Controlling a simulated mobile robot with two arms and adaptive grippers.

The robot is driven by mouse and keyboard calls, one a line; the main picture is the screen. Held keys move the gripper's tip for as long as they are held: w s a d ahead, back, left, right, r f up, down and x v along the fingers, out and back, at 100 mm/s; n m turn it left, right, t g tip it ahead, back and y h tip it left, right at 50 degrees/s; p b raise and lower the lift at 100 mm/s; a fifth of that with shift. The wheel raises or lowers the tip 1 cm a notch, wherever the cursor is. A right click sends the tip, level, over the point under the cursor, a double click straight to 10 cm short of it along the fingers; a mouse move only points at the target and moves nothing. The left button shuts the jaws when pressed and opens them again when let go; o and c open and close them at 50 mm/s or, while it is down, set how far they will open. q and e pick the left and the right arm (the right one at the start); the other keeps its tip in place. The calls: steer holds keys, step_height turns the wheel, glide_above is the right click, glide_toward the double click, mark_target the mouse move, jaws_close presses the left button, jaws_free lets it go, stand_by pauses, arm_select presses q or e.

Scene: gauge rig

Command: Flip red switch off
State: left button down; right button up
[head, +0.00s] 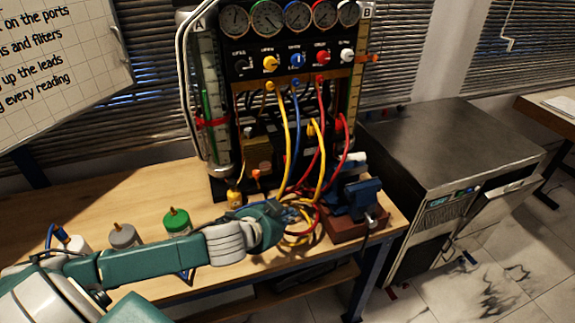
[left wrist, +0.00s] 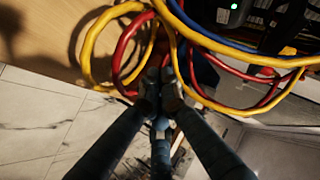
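The gauge rig (head: 290,100) stands upright at the back of the bench in the head view. A red knob (head: 321,58) on its panel, between a blue and a white knob, is the clearest red control; its setting is too small to read. My left gripper (head: 285,222) is low in front of the rig, well below the panel, beside the looped hoses. In the left wrist view its fingers (left wrist: 160,88) come together at the tips, with the loops just beyond; I see nothing clearly held. My right gripper is not in view.
Yellow, red and blue hoses (head: 283,125) hang from the panel and loop onto the bench (head: 130,200). A blue vise (head: 357,198) stands right of my gripper. Green (head: 177,222) and grey (head: 124,236) canisters stand left. A grey cabinet (head: 440,140) is at right.

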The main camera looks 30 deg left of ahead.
arm_select(q)
steer(key=w+a+r+m+t, duration=0.1)
steer(key=w+a+r+m, duration=0.1)
steer(key=w+a+r, duration=0.3)
steer(key=a+r, duration=0.2)
steer(key=a, duration=0.1)
steer(key=shift+w+r+m+t, duration=0.25)
steer(key=shift+r+m+t, duration=0.05)
steer(key=shift+m+t, duration=0.1)
steer(key=shift+w, duration=0.15)
steer(key=p, duration=0.3)
glide_toward(287, 160)
steer(key=w+d, duration=0.4)
steer(key=d, duration=0.1)
steer(key=w+a+f, duration=0.2)
steer(key=a+f, duration=0.1)
